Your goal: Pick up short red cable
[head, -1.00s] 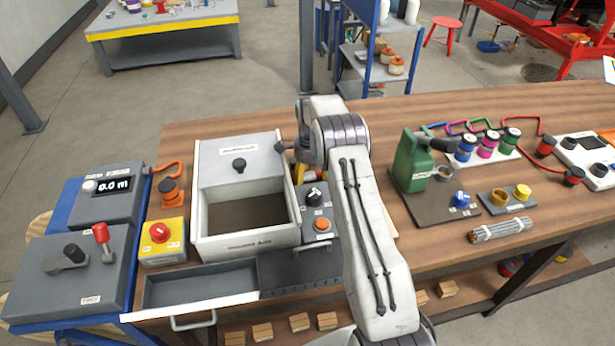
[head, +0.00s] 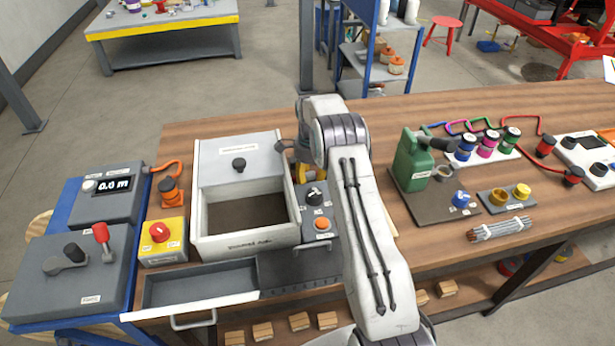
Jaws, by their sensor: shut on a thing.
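My arm reaches up from the bottom centre and bends over the bench beside the white box. My gripper (head: 301,158) is mostly hidden behind my own arm, just right of that box. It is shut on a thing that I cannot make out. A small yellow part (head: 309,178) shows under the arm there, and I cannot tell whether it is in the jaws. A red cable (head: 540,124) runs along the back right of the bench, far from my gripper. I cannot tell whether it is the short red cable.
The white open box (head: 244,239) and a grey tray (head: 200,284) stand left of my arm. A grey switch box (head: 321,247) is close on its right. A green pump (head: 413,160) and a cable bundle (head: 499,229) lie further right.

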